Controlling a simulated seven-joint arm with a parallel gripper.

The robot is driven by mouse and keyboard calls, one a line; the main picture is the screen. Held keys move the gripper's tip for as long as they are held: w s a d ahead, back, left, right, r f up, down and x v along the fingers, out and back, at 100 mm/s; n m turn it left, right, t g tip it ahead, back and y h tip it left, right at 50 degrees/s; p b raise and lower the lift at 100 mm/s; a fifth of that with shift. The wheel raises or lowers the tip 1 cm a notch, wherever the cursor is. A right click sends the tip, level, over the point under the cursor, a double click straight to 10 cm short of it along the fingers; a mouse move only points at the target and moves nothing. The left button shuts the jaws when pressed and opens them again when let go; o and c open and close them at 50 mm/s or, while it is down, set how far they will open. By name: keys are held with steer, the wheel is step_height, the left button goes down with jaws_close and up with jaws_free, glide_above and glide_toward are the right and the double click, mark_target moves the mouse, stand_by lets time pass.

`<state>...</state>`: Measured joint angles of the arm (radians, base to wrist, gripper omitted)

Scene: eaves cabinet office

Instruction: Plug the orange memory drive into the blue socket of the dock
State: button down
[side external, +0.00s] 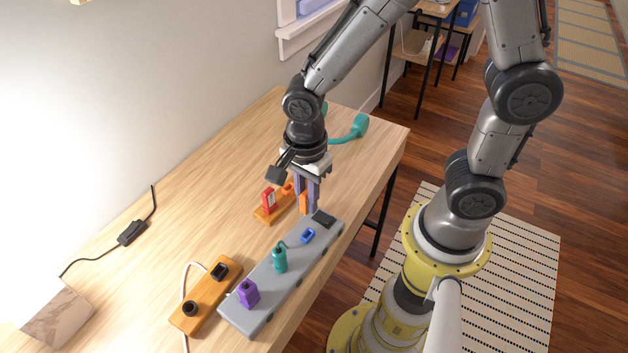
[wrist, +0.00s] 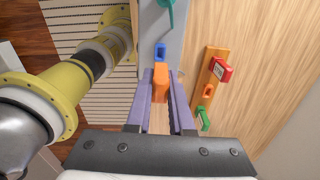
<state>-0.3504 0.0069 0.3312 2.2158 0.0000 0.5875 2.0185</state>
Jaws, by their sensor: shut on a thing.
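My gripper (side external: 305,205) has purple fingers, which also show in the wrist view (wrist: 160,88). It is shut on the orange memory drive (wrist: 160,80), which also shows between the fingers in the side view (side external: 303,202). The grey dock (side external: 264,286) lies along the table's front edge and shows in the wrist view (wrist: 178,38). Its blue socket (side external: 308,236) shows empty and is just ahead of the drive in the wrist view (wrist: 160,50). The drive is apart from the socket, near the dock's far end. Its lower end is hard to make out.
A teal plug (side external: 279,260) and a purple plug (side external: 248,293) stand in the dock. An orange rack (wrist: 209,72) with a red piece (wrist: 222,68) lies beside the dock. An orange power strip (side external: 205,296) lies nearer the camera. The table's back left is mostly clear.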

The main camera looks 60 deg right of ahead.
mark_target(306, 192)
steer(key=shift+f, duration=0.1)
stand_by(0.3)
steer(key=shift+f, duration=2.8)
steer(key=shift+f, duration=1.2)
steer(key=c, duration=0.7)
jaws_free()
step_height(306, 192, up, 14)
steer(key=shift+f, duration=0.1)
